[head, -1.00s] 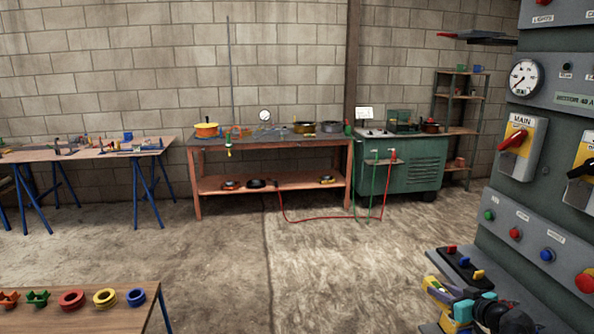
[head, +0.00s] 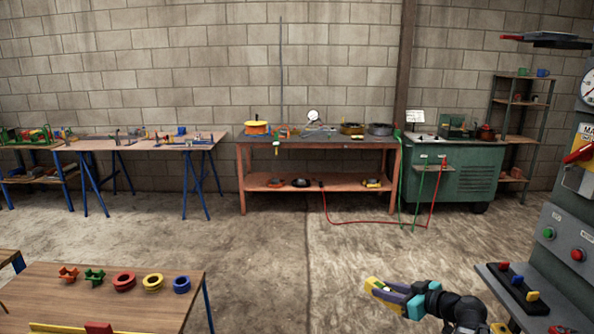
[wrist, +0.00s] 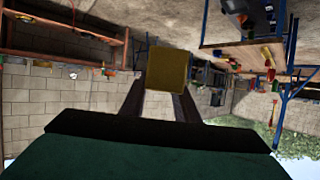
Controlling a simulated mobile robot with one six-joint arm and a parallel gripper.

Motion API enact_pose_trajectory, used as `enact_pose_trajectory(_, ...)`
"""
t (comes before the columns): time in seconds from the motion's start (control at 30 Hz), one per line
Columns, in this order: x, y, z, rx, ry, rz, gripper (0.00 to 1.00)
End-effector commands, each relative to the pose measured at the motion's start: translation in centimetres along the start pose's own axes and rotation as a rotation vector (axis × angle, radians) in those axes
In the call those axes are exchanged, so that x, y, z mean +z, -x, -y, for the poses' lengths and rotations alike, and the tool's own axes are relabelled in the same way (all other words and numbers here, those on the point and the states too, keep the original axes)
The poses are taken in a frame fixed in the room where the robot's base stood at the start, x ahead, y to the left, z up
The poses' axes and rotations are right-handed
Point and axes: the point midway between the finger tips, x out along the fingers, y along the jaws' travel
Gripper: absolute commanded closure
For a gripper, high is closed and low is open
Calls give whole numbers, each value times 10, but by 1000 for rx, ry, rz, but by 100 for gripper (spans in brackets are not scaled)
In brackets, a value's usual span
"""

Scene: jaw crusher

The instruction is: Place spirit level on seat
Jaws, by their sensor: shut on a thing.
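My gripper (head: 396,296) is in the lower right of the head view, above the bare floor. It is shut on a yellow block-like thing (head: 374,286), which looks like the spirit level. In the wrist view the yellow end of the spirit level (wrist: 167,68) shows between the two dark fingers; the rest of it is hidden. I cannot make out the seat in either view.
A wooden table (head: 60,298) with several coloured rings stands at lower left. A grey control panel (head: 560,262) stands close at right. A workbench (head: 318,190) and a green cabinet (head: 470,180) line the back wall.

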Motion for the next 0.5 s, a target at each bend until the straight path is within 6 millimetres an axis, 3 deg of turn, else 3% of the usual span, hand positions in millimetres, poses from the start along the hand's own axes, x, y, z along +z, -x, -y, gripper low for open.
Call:
enact_pose_trajectory(0.1,-10,-19,28,-69,28,0,100)
enact_pose_trajectory(0.3,-19,-37,70,-180,72,1,100)
enact_pose_trajectory(0.5,-16,-32,85,-251,102,2,100)
